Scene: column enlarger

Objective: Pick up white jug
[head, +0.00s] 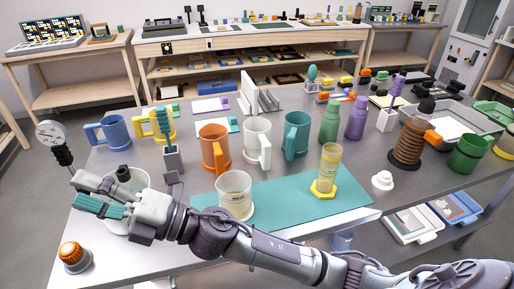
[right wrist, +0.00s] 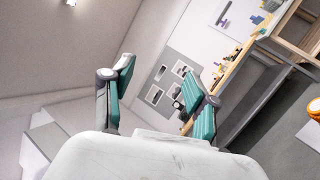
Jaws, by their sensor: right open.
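The white jug (head: 252,145) stands upright on the grey table, between an orange jug (head: 215,150) and a teal jug (head: 297,136). Its handle faces the front right. My right gripper (head: 82,194) is at the table's front left, far to the left of the jug and apart from it. Its teal-padded fingers are spread with nothing between them, as the right wrist view (right wrist: 160,90) also shows. The jug cannot be made out in the right wrist view. My left gripper is not in view.
A pale round vessel (head: 125,180) stands partly hidden behind my right gripper. An orange beacon (head: 72,255) is at the front left. Blue (head: 115,131) and yellow jugs stand behind.

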